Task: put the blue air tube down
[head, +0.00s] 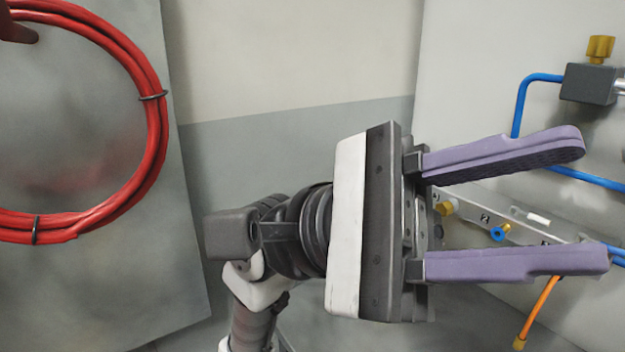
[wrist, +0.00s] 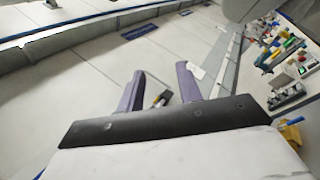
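Blue air tube (head: 521,102) shows at the right of the head view. It leaves a dark block fitting, bends down and passes behind my upper finger, and blue tube shows again at the right beyond that finger. My gripper (head: 592,202) is open, its two purple fingers wide apart and pointing right. I see no tube held between them.
A numbered metal rail (head: 520,217) with a blue-ringed port (head: 498,234) lies behind the fingers. An orange tube (head: 539,308) hangs below. A coiled red hose (head: 155,130) hangs at left. In the wrist view, a cluttered bench (wrist: 290,85) stands at right; pale floor (wrist: 60,105) is open at left.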

